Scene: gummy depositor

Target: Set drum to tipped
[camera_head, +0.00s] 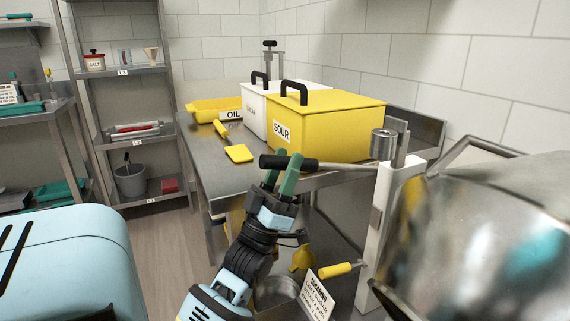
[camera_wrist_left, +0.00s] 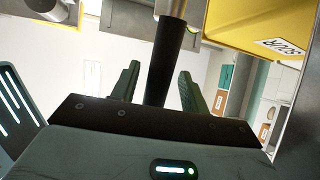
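The drum (camera_head: 490,235) is a large shiny metal vessel at the right edge of the head view, partly cut off. Beside it stands a white post (camera_head: 391,205) with a lever that reaches left and ends in a black grip (camera_head: 316,165). My left gripper (camera_head: 283,174) is at the outer part of this grip, with its green fingers pointing up. In the left wrist view the black grip (camera_wrist_left: 169,50) runs between the two fingers (camera_wrist_left: 159,82), which stand apart with a gap showing on the left side. My right gripper is not in view.
A steel table holds a yellow SOUR bin (camera_head: 330,122), a white bin (camera_head: 255,112), a yellow tray (camera_head: 208,110) and a yellow scoop (camera_head: 238,152). A yellow-handled lever (camera_head: 337,269) and a sign (camera_head: 316,296) are below. Shelves (camera_head: 125,135) stand at the left.

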